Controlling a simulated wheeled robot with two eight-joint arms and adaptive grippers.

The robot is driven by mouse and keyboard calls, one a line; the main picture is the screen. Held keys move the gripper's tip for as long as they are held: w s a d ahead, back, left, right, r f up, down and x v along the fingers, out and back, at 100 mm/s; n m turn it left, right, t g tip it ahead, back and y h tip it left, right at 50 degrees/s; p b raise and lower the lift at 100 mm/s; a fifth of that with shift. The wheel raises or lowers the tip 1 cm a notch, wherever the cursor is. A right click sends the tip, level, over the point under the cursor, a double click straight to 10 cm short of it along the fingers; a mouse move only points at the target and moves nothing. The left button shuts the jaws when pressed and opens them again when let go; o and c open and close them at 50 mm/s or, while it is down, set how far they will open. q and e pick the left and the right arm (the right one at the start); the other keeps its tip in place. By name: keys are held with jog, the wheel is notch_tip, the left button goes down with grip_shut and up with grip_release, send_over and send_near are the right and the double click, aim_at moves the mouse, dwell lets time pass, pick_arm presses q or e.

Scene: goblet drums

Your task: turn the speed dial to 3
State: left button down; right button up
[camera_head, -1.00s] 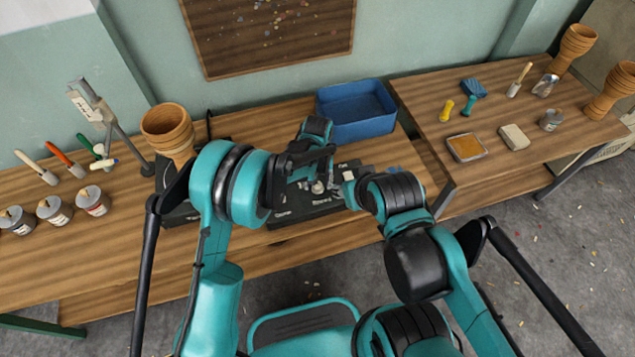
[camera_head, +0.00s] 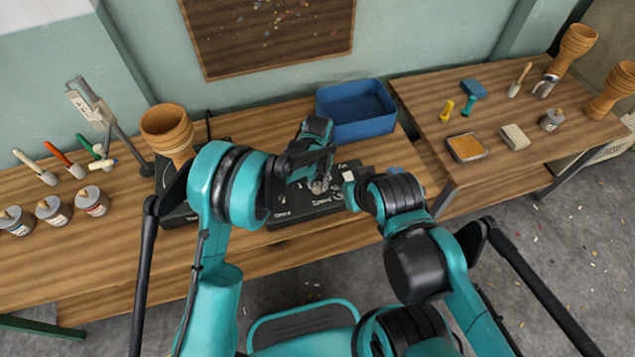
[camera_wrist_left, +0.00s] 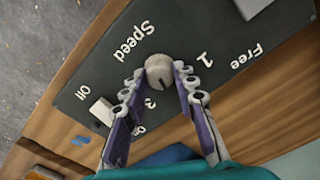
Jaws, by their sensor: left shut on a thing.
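The speed dial (camera_wrist_left: 158,69) is a round pale grey knob on a dark control panel (camera_wrist_left: 110,55). A dark pointer line on it faces the near side in the left wrist view. The labels "Speed", "1" and "3" are printed around it. My left gripper (camera_wrist_left: 160,72) is shut on the dial, one finger on each side. In the head view, my left gripper (camera_head: 320,185) is over the panel (camera_head: 285,205) and hides most of the dial. My right gripper (camera_head: 352,190) is by the panel's right end; its fingers are not clear.
A white switch (camera_wrist_left: 103,110) stands on the panel near "Off" and "On". A blue bin (camera_head: 356,110) is behind the panel. A wooden goblet drum shell (camera_head: 168,130) stands left of my left arm. Tins and brushes are farther left. The right table (camera_head: 420,95) holds small tools.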

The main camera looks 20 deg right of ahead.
aim_at(317, 185)
pick_arm(q)
jog(key=m, duration=0.4)
jog(key=shift+m+b, duration=0.3)
jog(key=m, duration=0.4)
jog(key=shift+m, duration=0.3)
jog(key=c, duration=1.2)
grip_release()
notch_tip(317, 185, up, 12)
jog(key=shift+f, duration=0.1)
